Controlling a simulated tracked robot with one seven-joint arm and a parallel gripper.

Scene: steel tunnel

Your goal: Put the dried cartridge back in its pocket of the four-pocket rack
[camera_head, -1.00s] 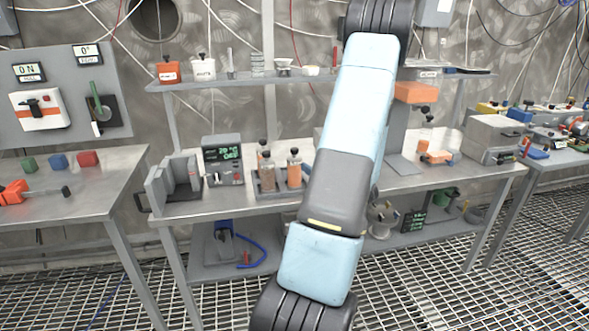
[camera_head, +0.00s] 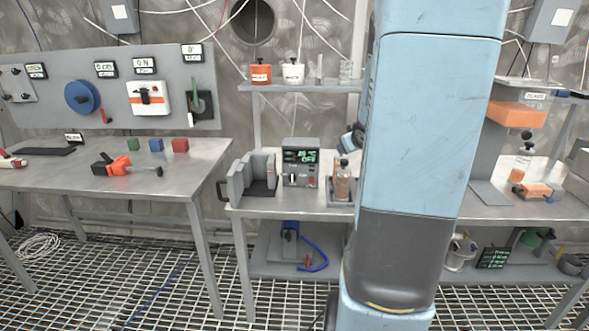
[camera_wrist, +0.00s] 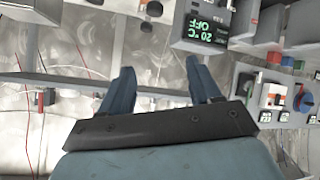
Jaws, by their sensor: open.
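A rack (camera_head: 340,205) stands on the middle bench beside the control box, partly hidden by my arm. A capped bottle-like cartridge (camera_head: 342,184) stands in it; other pockets are hidden now. Another capped cartridge with orange contents (camera_head: 522,162) stands on the bench further right, behind an orange and grey block. I cannot tell from its look whether it is the dried one. My gripper (camera_wrist: 160,72) is open with nothing between its two blue fingers. In the head view, a dark blue piece above the rack may be its tip.
The control box (camera_head: 300,165) reads 20 °C OFF in the wrist view (camera_wrist: 205,28). A grey slotted holder (camera_head: 255,175) stands left of it. A shelf (camera_head: 300,87) with jars runs above. The left table (camera_head: 100,178) holds coloured cubes and an orange tool.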

